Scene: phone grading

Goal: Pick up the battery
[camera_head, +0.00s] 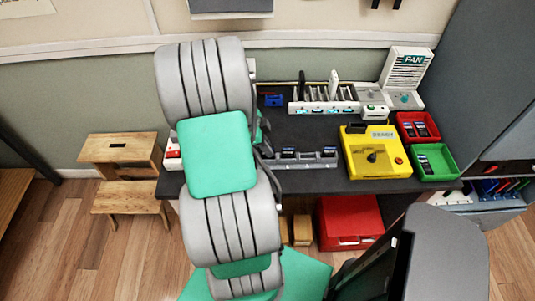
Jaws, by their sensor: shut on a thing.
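My arm, grey ribbed links with green covers, rises through the left middle of the head view and reaches over the dark worktop (330,182). It hides the gripper, so I cannot see the jaws or anything in them. I cannot pick out a battery for certain. A grey slotted strip (322,160) lies along the front of the worktop, right of my arm, with small dark blocks in it. A small blue object (273,100) lies near the back, and I cannot tell what it is.
A yellow box (375,160), a red bin (432,123) and a green bin (450,165) stand at the right; both bins hold dark items. A white rack (318,106) and the FAN unit (406,70) are behind. A wooden step stool (122,180) stands left.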

